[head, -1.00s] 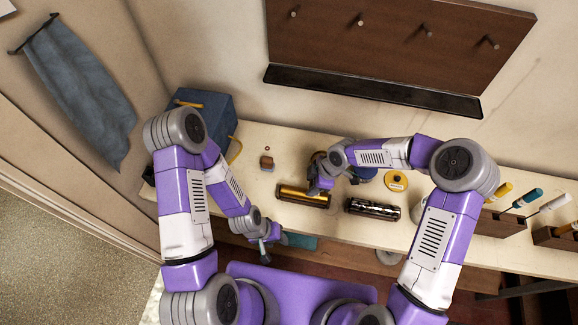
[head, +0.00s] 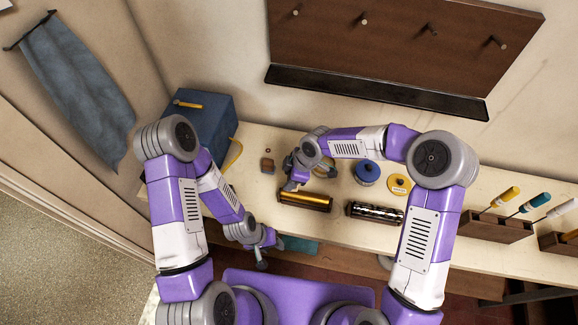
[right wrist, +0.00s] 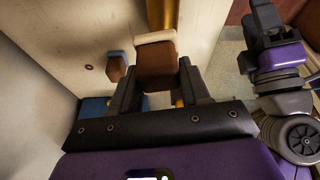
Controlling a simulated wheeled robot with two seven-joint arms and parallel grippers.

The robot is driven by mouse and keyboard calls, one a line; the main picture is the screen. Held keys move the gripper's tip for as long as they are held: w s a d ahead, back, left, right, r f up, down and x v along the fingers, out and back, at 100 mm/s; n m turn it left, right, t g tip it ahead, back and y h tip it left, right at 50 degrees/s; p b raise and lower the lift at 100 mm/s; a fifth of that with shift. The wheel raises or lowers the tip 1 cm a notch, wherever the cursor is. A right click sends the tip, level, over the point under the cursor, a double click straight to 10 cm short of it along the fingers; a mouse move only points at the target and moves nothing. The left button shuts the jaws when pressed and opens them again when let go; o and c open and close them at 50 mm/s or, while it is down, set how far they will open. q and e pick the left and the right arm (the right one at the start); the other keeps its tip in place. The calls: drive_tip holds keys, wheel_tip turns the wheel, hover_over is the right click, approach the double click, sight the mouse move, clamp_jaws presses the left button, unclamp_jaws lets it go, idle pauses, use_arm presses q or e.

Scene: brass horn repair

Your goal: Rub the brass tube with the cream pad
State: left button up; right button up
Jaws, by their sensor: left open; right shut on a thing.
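The brass tube (head: 308,198) lies in a dark cradle on the bench; its shiny end also shows at the top of the right wrist view (right wrist: 162,12). My right gripper (head: 288,186) is at the tube's left end. It is shut on a brown block whose cream pad (right wrist: 155,38) faces the tube. The pad overlaps the tube's end in the right wrist view; I cannot tell whether they touch. My left gripper (head: 262,264) is open and empty, low in front of the bench edge.
A second brown block with a blue pad (right wrist: 117,66) stands left of the tube. A dark patterned cylinder (head: 376,212) lies to its right. Behind are a blue jar (head: 367,172) and a yellow tin (head: 398,185). A blue box (head: 210,118) stands at left, tool racks (head: 495,228) at right.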

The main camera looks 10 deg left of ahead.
drive_tip(key=shift+s+d+r+p, duration=0.1)
drive_tip(key=shift+r+p, duration=0.35)
drive_tip(key=shift+r, duration=0.5)
drive_tip(key=shift+r+p, duration=1.25)
drive_tip(key=shift+r, duration=0.75)
drive_tip(key=shift+f, duration=0.1)
